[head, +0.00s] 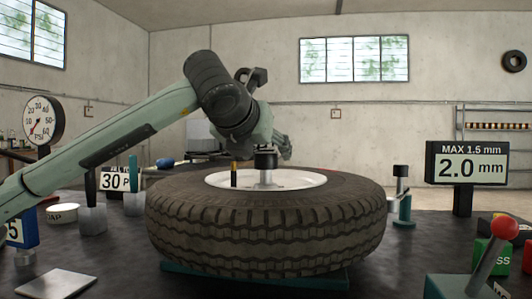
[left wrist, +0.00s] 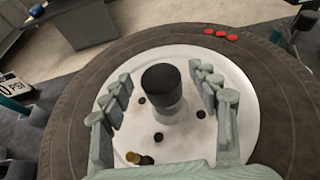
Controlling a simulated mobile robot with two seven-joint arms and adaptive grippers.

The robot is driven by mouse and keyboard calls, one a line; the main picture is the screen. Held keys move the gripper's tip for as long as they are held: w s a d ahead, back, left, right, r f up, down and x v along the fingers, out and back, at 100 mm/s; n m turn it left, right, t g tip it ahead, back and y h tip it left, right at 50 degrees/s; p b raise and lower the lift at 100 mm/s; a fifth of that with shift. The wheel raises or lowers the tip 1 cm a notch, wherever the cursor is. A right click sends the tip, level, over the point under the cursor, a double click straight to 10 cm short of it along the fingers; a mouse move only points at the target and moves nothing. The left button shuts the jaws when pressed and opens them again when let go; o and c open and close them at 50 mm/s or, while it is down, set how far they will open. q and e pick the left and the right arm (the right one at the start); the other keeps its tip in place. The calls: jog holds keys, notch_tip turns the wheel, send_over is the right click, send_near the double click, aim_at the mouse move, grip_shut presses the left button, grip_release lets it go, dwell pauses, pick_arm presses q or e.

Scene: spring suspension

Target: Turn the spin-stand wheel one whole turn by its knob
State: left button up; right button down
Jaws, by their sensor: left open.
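The wheel lies flat, its black treaded tyre (head: 265,235) around a white rim (head: 300,180). A post with a black knob-like cap (head: 265,160) stands near the middle of the rim; the same black cap shows in the left wrist view (left wrist: 161,78). A thin black and yellow peg (head: 234,175) stands to its left on the rim; its yellow tip is low in the left wrist view (left wrist: 133,157). My left gripper (left wrist: 161,88) is open above the rim, with fingers on both sides of the capped post and gaps visible. My right gripper is out of view.
Three red marks (left wrist: 220,35) sit on the tyre. A display reading 2.0 mm (head: 467,168) stands right, and a red-knobbed lever (head: 503,228) front right. A pressure gauge (head: 42,120) and small posts (head: 92,205) stand left. A metal plate (head: 56,283) lies front left.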

pick_arm(q)
jog(key=shift+x, duration=0.85)
grip_shut()
